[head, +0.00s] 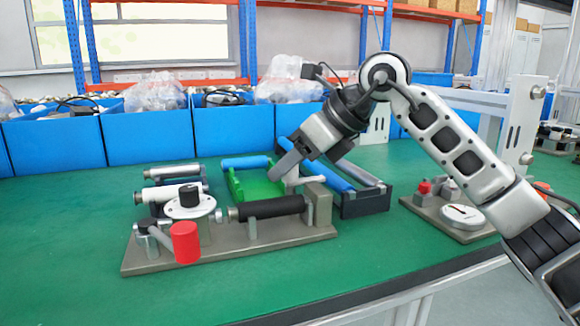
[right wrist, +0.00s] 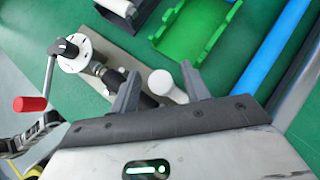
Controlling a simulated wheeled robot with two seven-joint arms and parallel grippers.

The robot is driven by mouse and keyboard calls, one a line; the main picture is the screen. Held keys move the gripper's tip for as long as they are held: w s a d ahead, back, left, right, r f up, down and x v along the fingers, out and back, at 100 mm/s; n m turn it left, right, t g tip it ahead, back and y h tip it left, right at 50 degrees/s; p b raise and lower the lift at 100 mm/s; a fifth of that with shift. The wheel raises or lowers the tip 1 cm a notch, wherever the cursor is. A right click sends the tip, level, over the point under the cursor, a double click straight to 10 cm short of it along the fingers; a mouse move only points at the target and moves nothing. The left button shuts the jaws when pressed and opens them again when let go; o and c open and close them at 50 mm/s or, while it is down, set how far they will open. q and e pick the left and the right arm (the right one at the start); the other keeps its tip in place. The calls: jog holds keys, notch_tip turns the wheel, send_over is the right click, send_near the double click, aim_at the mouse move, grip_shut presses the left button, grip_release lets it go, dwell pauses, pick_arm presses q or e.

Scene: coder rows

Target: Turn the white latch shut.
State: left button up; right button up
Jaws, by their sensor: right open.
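The white latch (head: 312,179) is a small white lever on the metal block at the right end of the grey coder base (head: 270,236). In the right wrist view its rounded white end (right wrist: 160,82) shows between the two grey fingers. My right gripper (head: 289,168) reaches down from the right, its fingertips just above and around the latch. The right gripper (right wrist: 158,86) is open, with a finger on either side of the latch; I cannot tell whether either touches it. A black roller (head: 271,207) lies along the base left of the latch. My left gripper is not in view.
A red crank handle (head: 186,242) and white dial (head: 189,204) stand at the base's left. Behind are a green tray (head: 256,185) and blue roller (head: 331,177). Another fixture (head: 462,216) stands right. Blue bins (head: 222,132) line the back. The front-left table is clear.

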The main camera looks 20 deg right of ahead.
jog(key=shift+w+a+f, duration=0.1)
jog(key=c, duration=1)
